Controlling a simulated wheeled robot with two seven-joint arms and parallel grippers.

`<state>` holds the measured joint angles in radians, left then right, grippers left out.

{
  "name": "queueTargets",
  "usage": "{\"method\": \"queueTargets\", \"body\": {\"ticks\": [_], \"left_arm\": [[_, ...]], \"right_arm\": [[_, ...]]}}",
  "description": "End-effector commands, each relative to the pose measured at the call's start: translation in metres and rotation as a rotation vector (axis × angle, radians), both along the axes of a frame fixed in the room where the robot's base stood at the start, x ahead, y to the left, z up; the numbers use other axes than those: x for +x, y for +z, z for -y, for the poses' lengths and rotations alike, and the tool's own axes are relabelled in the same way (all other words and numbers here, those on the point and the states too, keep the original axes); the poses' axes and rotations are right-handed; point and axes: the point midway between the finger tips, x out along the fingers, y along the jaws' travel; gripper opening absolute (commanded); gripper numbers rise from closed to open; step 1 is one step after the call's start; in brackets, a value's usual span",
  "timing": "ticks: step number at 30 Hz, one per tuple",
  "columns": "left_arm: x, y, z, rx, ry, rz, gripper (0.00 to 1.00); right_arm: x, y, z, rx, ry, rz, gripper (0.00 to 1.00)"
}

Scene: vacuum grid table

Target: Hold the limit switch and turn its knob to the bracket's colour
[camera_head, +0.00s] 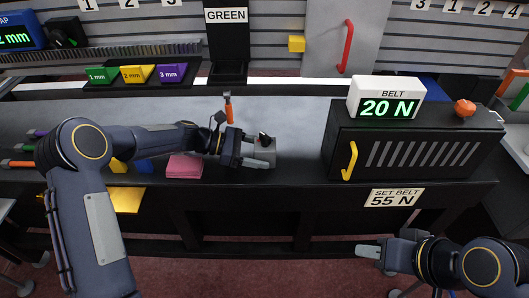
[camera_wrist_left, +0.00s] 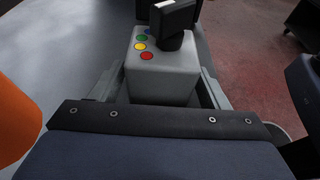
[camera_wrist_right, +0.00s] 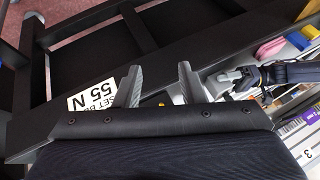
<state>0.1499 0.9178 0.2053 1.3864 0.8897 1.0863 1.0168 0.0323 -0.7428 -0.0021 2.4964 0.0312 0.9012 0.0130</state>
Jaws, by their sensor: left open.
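The limit switch (camera_head: 264,152) is a small grey box near the table's front edge, with a black knob (camera_head: 264,137) on top. In the left wrist view the box (camera_wrist_left: 160,82) carries blue, green, yellow and red dots (camera_wrist_left: 147,56) beside the knob (camera_wrist_left: 174,22). I cannot tell which dot the knob points at. My left gripper (camera_head: 252,150) is open, its fingers on either side of the box. My right gripper (camera_head: 375,251) is open and empty in front of the table; its fingers (camera_wrist_right: 158,88) stand apart. A black panel (camera_head: 228,45) at the back bears a sign reading GREEN (camera_head: 227,15).
A black belt unit (camera_head: 400,147) with a yellow handle (camera_head: 350,160) stands right of the switch, its display (camera_head: 387,108) reading 20 N. An orange-handled tool (camera_head: 228,107) stands behind my left gripper. A pink block (camera_head: 184,166) lies left of it.

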Motion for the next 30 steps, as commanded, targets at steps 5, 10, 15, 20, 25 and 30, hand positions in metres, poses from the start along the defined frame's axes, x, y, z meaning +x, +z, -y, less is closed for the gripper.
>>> {"method": "queueTargets", "body": {"ticks": [5, 10, 15, 20, 25, 30], "left_arm": [[0.000, -0.002, 0.006, 0.000, 0.000, 0.000, 0.69], [0.000, -0.002, 0.007, 0.000, 0.001, 0.000, 0.69], [0.000, -0.002, 0.006, 0.000, 0.000, 0.000, 0.57], [0.000, -0.002, 0.006, 0.000, 0.000, 0.001, 0.42], [0.000, -0.002, 0.006, 0.000, 0.000, 0.001, 0.42], [0.000, -0.002, 0.006, 0.000, 0.000, 0.001, 0.42]], "right_arm": [[0.000, 0.000, 0.000, 0.000, 0.000, 0.000, 0.36], [0.000, 0.000, 0.000, 0.000, 0.000, 0.000, 0.36], [0.000, 0.000, 0.000, 0.000, 0.000, 0.000, 0.36], [0.000, 0.000, 0.000, 0.000, 0.000, 0.000, 0.36], [0.005, -0.001, 0.001, -0.030, 0.011, 0.000, 0.35], [0.036, -0.006, 0.000, -0.177, 0.101, 0.011, 0.35]]}}
